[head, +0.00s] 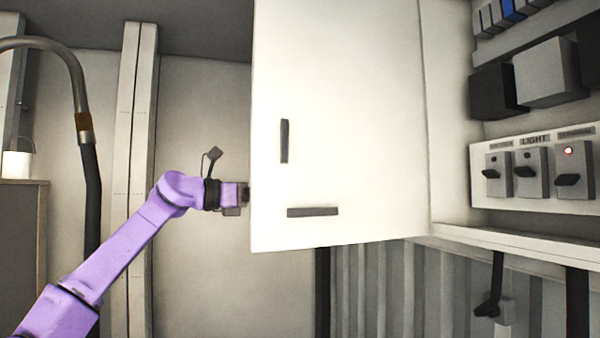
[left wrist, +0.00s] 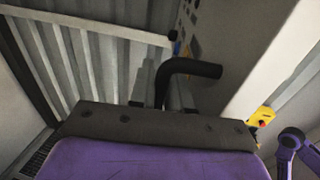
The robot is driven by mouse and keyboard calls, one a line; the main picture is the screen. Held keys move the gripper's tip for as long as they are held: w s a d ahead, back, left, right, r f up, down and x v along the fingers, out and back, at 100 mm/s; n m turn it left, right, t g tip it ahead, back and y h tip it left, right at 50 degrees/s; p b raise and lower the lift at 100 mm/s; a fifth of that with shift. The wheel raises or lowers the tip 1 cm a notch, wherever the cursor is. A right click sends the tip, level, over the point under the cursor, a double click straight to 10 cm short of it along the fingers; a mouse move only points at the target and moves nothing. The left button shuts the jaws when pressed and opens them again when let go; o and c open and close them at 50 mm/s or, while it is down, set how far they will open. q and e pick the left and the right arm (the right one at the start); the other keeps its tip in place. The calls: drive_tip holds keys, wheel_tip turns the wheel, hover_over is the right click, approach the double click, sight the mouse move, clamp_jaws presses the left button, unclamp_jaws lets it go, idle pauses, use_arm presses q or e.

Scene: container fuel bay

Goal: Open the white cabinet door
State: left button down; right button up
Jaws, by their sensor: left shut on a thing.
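The white cabinet door (head: 345,110) stands swung open in the head view, its inner face with two dark strips toward me. The cabinet interior (head: 450,120) is exposed at its right. My left gripper (head: 245,193) is at the door's left edge, with its fingertips partly hidden by the door. In the left wrist view, the left gripper (left wrist: 165,92) is shut on a dark curved handle (left wrist: 195,68). The handle is hidden in the head view.
A switch panel labelled LIGHT (head: 535,170) is inside the cabinet, with dark and grey boxes above it. A curved hose (head: 78,75) and a white bucket (head: 17,162) are at the left. A yellow and red part (left wrist: 262,117) shows in the wrist view.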

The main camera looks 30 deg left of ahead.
use_arm(q)
drive_tip(key=shift+w+a, duration=0.25)
drive_tip(key=c, duration=1.4)
unclamp_jaws()
drive_tip(key=shift+s, duration=0.1)
drive_tip(key=shift+c, duration=0.2)
drive_tip(key=shift+w+a, duration=0.1)
drive_tip(key=shift+w, duration=0.1)
drive_tip(key=b+v, duration=0.4)
drive_tip(key=v, duration=0.6)
drive_tip(key=shift+s+a, duration=0.2)
